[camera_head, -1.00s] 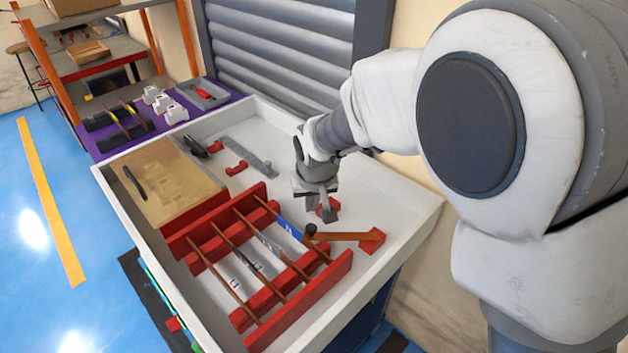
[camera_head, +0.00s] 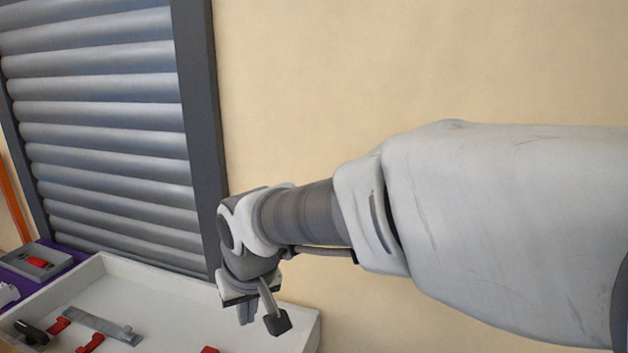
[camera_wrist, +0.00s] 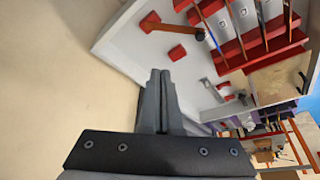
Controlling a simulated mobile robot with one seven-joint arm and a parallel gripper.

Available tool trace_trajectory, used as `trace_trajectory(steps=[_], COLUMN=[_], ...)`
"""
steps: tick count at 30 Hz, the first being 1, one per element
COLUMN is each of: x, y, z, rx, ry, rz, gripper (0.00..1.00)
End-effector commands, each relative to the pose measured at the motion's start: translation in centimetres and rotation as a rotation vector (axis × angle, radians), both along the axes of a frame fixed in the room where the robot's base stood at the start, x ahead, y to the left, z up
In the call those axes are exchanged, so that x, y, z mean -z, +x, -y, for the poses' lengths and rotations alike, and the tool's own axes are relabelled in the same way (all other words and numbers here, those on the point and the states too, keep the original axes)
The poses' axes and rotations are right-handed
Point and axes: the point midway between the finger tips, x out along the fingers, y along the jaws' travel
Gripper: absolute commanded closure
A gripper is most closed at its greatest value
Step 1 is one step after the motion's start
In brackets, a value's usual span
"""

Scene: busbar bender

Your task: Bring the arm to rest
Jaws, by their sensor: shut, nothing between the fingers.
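My arm reaches in from the right in the head view. My gripper (camera_head: 246,314) hangs near the right end of the white tray table (camera_head: 150,275), in front of the beige wall. In the wrist view my gripper (camera_wrist: 160,75) shows both fingers together with nothing between them. It is above the tray's edge and floor, apart from the things in it. A small red block (camera_wrist: 177,53) lies on the tray floor just beyond the fingertips in that view.
A red rack (camera_wrist: 240,48) holding several bars stands in the tray. A brown-handled lever (camera_wrist: 180,28) lies near it. A grey flat bar (camera_head: 100,325) and black pliers-like tool (camera_head: 32,331) lie at left. A roller shutter (camera_head: 100,130) stands behind. The wall is bare.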

Motion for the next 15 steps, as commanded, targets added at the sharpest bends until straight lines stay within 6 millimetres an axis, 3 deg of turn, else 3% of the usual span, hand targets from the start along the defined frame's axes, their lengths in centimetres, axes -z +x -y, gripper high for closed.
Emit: trace_trajectory(steps=[1,6,15], x=[-1.3,-3.7,-6.5], y=[0.0,-1.0,-5.1], z=[2.2,8.5,18.0], rx=[0.036,0.134,0.304], ry=[0.007,0.018,0.027], rz=[0.008,0.025,0.062], gripper=[1.0,1.0,1.0])
